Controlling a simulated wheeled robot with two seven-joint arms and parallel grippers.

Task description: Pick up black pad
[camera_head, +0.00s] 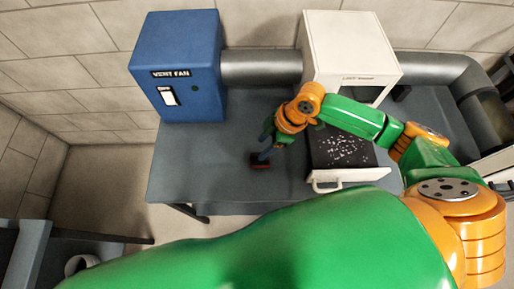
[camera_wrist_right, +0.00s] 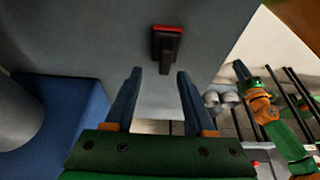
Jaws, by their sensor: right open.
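The black pad (camera_head: 260,161) is a small dark block with a red edge on the grey tabletop, left of the open drawer. In the right wrist view the pad (camera_wrist_right: 165,48) lies beyond my fingertips, slightly right of the middle of the gap. My right gripper (camera_head: 267,140) is just above and beside the pad in the head view. Its blue fingers (camera_wrist_right: 159,74) are apart, with nothing between them. My left gripper does not show in the head view. What seems to be my left arm (camera_wrist_right: 262,106) shows small at the right wrist view's edge; its jaws are unclear.
A blue vent fan box (camera_head: 174,65) stands at the back left, joined by a grey duct (camera_head: 260,67) to a white box (camera_head: 350,47). Its pulled-out drawer (camera_head: 350,175) holds a dark surface with pale specks, under my right arm. The table (camera_head: 210,150) is clear left of the pad.

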